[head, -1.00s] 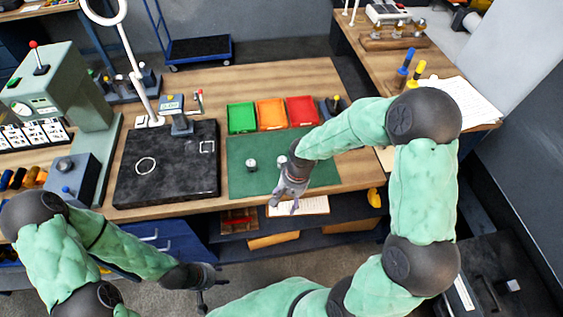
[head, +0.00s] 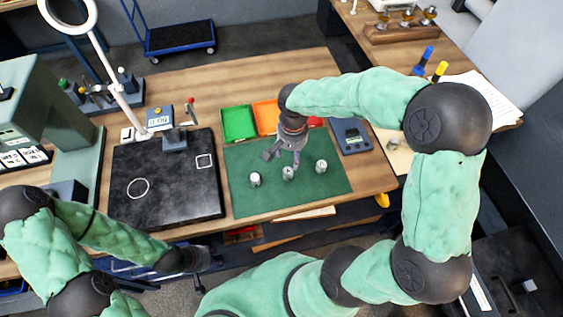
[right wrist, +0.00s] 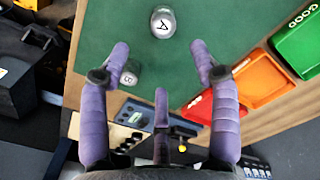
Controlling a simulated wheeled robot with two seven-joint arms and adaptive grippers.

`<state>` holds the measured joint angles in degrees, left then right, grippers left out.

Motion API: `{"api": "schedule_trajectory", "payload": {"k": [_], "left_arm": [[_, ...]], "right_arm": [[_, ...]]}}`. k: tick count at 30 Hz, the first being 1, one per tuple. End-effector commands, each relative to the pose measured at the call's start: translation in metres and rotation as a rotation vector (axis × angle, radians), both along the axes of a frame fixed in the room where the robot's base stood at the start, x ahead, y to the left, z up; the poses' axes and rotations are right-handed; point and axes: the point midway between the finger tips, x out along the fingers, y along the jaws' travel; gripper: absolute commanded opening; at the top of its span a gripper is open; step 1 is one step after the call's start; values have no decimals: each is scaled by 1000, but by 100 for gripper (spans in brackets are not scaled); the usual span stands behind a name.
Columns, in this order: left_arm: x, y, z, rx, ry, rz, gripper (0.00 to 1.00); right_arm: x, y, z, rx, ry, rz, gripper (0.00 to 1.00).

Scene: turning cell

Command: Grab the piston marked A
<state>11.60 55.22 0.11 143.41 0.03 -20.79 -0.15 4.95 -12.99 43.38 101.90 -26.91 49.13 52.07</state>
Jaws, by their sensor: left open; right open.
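Three small metal pistons stand in a row on the green mat (head: 240,205). The right wrist view shows the piston marked A (right wrist: 163,22) beyond my fingertips and the piston marked B (right wrist: 130,75) by the left finger. Letters are unreadable in the head view; by layout, A seems the middle piston (head: 288,173) and B the right one (head: 321,166). The left piston (head: 255,179) is outside the wrist view. My right gripper (head: 283,158) is open and empty, just behind and above the middle piston. My left gripper (head: 202,282) is open, low in front of the table.
Green (head: 238,123), orange (head: 266,116) and red (right wrist: 198,106) trays sit behind the mat; my right arm partly covers them in the head view. A grey device (head: 351,137) stands right of the mat. A black plate (head: 165,195) with a gauge stand lies left.

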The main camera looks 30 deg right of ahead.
Motion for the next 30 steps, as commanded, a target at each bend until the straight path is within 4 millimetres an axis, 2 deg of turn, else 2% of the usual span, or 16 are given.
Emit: {"api": "schedule_trajectory", "payload": {"k": [9,19,27,30], "left_arm": [[-1,0,-7,0,2,-1,45],[-1,0,-9,0,1,0,45],[-1,0,-15,0,1,0,45],[0,0,-15,0,1,0,45]], "right_arm": [[0,1,-45,0,4,0,62],[0,3,-64,0,4,0,62],[2,8,-100,1,3,0,62],[3,8,-107,1,2,0,62]]}}
